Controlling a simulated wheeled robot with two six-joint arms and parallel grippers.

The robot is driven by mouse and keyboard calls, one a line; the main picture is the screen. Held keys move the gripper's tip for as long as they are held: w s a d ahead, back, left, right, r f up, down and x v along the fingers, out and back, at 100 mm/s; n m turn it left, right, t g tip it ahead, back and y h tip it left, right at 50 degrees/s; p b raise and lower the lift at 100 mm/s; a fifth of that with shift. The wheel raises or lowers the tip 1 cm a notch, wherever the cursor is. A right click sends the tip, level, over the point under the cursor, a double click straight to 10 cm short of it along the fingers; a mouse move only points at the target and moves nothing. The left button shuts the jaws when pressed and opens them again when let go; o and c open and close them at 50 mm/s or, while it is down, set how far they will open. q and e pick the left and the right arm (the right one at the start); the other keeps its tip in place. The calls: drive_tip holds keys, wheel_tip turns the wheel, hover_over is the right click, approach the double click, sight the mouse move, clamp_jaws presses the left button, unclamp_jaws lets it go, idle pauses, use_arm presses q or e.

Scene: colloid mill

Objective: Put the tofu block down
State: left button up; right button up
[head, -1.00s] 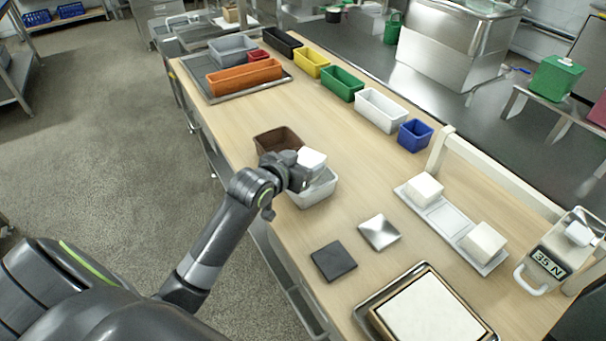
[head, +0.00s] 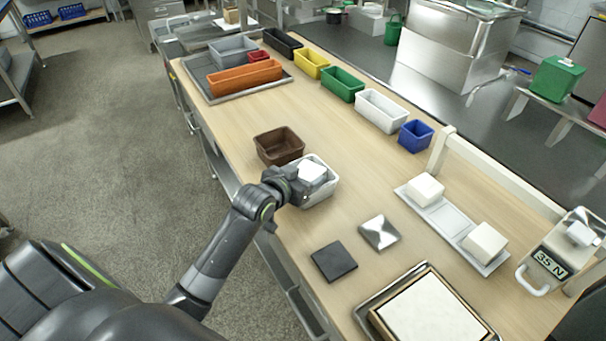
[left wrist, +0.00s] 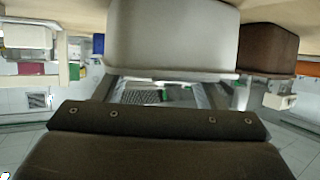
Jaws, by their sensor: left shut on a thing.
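My left gripper (head: 299,185) is shut on a white tofu block (head: 312,172). The block is over or at the mouth of a white bin (head: 327,193); I cannot tell whether it touches the bin. The gripper's hand hides the bin's left part. In the left wrist view the white bin (left wrist: 172,40) fills the upper middle, the picture seeming upside down, and I cannot make out the block. Two more white blocks sit at the ends of a white tray (head: 447,221), whose middle slot is empty. My right gripper is not in view.
A brown bin (head: 279,146) stands beside the white bin. A steel plate (head: 379,232), a dark plate (head: 333,261) and a framed white board (head: 430,312) lie nearer. Several coloured bins line the far edge. A force gauge (head: 549,262) stands at right. The table's middle is clear.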

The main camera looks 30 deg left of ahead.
use_arm(q)
drive_tip(key=o, duration=0.5)
drive_tip(key=shift+f, duration=0.2)
drive_tip(key=shift+s, duration=0.1)
drive_tip(key=shift+r, duration=0.15)
drive_tip(key=v, duration=0.6)
drive_tip(key=r+v, duration=0.1)
drive_tip(key=v, duration=0.5)
drive_tip(key=shift+r+p, duration=0.1)
drive_tip(key=shift+p, duration=0.2)
